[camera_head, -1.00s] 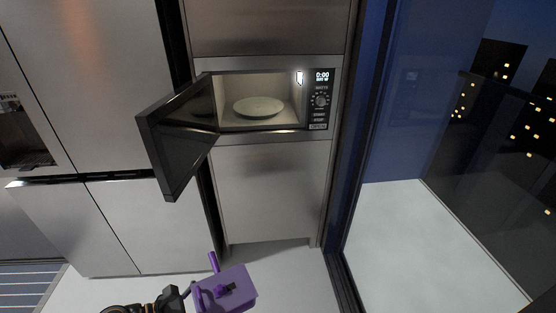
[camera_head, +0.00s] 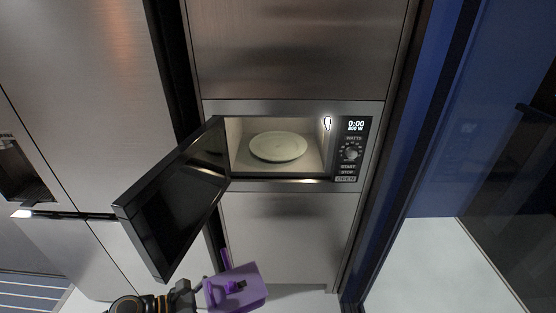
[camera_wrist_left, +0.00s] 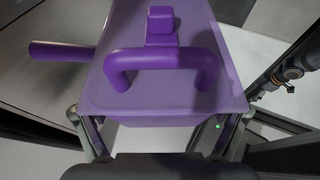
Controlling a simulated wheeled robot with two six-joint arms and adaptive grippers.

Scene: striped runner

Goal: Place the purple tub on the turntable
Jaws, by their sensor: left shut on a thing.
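The purple tub (camera_head: 246,288) is at the bottom of the head view, below and in front of the open microwave. It has a handle on its near side and a rod-like handle sticking out. My left gripper (camera_head: 196,293) is shut on it. In the left wrist view the tub (camera_wrist_left: 160,85) fills the middle, with a finger at each side of its near end. The turntable (camera_head: 278,147) is a pale round plate inside the lit microwave, with nothing on it. My right gripper is not in view.
The microwave (camera_head: 368,160) is built into a steel cabinet, with its controls on the right. Its dark door (camera_head: 175,205) stands open to the left, sticking out toward me. A steel fridge (camera_head: 80,90) is at left and a blue-framed window at right.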

